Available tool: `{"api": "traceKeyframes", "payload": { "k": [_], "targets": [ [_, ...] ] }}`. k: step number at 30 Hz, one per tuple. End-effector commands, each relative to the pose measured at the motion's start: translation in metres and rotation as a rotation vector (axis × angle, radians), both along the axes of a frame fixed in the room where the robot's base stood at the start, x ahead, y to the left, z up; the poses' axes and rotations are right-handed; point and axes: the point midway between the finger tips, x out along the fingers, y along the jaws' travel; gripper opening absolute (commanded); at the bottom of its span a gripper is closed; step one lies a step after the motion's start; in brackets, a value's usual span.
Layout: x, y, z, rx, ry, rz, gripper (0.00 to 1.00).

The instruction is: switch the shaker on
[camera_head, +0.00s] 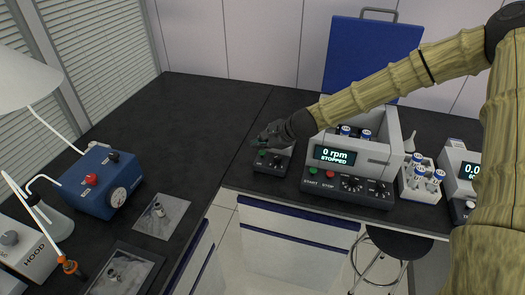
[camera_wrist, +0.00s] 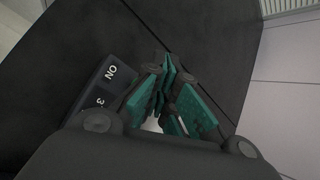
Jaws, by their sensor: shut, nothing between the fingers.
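The shaker (camera_head: 378,172) stands on the dark bench right of centre, with blue-capped bottles in its top. Its display (camera_head: 335,156) reads "0 rpm STOPPED". A green START button (camera_head: 312,171) and a red STOP button (camera_head: 329,174) are on its front, left of black knobs. A small dark control box (camera_head: 270,165) stands just left of the shaker. My gripper (camera_head: 267,139) is shut and empty at this box, partly covering it. In the wrist view the box (camera_wrist: 95,88) shows "ON" and "3" left of my gripper's fingers (camera_wrist: 166,72). Contact cannot be told.
A white rack (camera_head: 421,189) of blue-capped bottles and another display device (camera_head: 458,170) stand right of the shaker. A blue pump with a gauge (camera_head: 95,182) and a box marked HOOD (camera_head: 28,250) are at left. The back-left bench is clear.

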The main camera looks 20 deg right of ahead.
Motion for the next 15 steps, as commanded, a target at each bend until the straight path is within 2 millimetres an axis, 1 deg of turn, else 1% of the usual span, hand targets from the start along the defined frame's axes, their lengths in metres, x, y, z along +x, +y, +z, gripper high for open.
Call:
{"api": "traceKeyframes", "payload": {
  "k": [7, 15],
  "targets": [
    [0.000, 0.000, 0.003, 0.000, 0.000, 0.000, 0.00],
    [0.000, 0.000, 0.023, 0.000, 0.000, 0.000, 0.00]
  ]
}}
